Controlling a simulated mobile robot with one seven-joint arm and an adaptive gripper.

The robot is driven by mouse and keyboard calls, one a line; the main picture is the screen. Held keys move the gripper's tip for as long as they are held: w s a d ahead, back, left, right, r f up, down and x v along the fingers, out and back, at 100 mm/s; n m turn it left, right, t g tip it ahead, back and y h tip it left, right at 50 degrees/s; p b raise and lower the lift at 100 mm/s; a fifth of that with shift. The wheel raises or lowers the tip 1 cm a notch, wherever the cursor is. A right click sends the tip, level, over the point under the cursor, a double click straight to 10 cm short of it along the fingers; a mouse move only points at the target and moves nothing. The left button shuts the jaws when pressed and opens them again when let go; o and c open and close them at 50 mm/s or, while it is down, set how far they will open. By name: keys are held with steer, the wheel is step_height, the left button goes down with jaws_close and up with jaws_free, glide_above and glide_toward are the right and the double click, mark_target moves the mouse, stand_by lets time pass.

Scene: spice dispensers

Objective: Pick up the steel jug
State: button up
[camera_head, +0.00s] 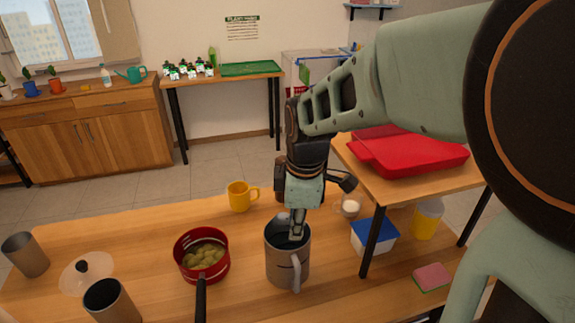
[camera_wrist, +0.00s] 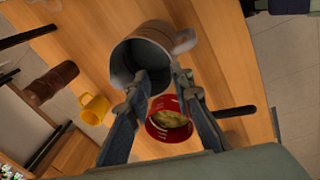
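The steel jug (camera_head: 287,262) stands upright on the wooden table, its handle facing the front edge in the head view. In the wrist view the jug (camera_wrist: 182,40) shows its open mouth and its handle at the right. My gripper (camera_head: 296,232) points down at the jug's mouth. In the wrist view my gripper (camera_wrist: 160,77) is open, with a gap between its fingertips. The left fingertip overlaps the dark mouth and the right one is by the rim near the handle. I cannot tell whether either touches the jug.
A red pan (camera_head: 203,258) with green-yellow food stands left of the jug, a yellow mug (camera_head: 240,196) behind. Two metal cups (camera_head: 25,254) (camera_head: 110,302) stand at the left. A raised shelf with a red container (camera_head: 410,152), a blue-lidded box (camera_head: 374,238) and a sponge (camera_head: 432,277) are right.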

mark_target(297, 268)
steer(key=s+f+n, duration=0.1)
steer(key=s+f+g, duration=0.1)
steer(key=s+f+n+g, duration=0.1)
steer(key=s, duration=0.1)
steer(key=shift+d+n+h, duration=0.3)
steer(key=shift+d, duration=0.05)
step_height(297, 268, down, 5)
steer(key=shift+r, duration=0.1)
steer(key=shift+a+f, duration=0.15)
steer(key=shift+f, duration=2.65)
jaws_close()
steer(key=shift+w+r, duration=0.1)
